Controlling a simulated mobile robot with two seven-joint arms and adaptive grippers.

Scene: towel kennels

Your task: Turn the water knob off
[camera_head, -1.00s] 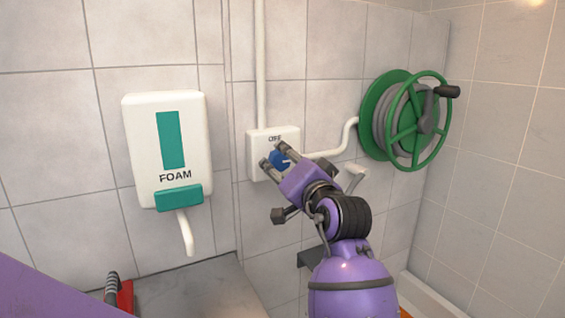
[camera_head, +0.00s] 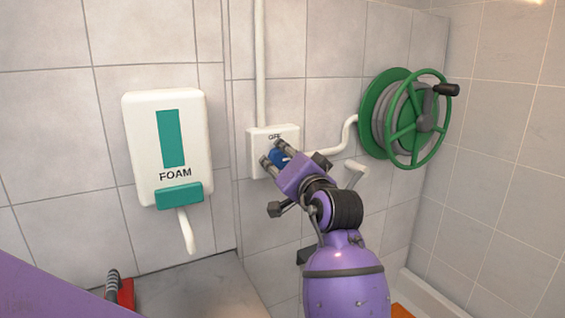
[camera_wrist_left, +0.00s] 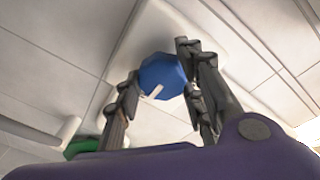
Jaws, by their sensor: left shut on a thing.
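The water knob (camera_head: 278,157) is blue and sits on a white wall box (camera_head: 259,152) marked OFF at the top. In the left wrist view the knob (camera_wrist_left: 163,75) is faceted, with a pale pointer mark on its lower part. My left gripper (camera_head: 272,153) is at the front of the box, with its two fingers on either side of the knob. In the left wrist view my left gripper (camera_wrist_left: 160,85) is shut on the knob, and the fingers hide parts of its sides. My right gripper is not in view.
A white foam dispenser (camera_head: 168,147) hangs left of the box. A green hose reel (camera_head: 404,118) is on the wall to the right, joined to the box by a white pipe (camera_head: 345,135). A red object (camera_head: 126,294) with a dark handle stands at the lower left.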

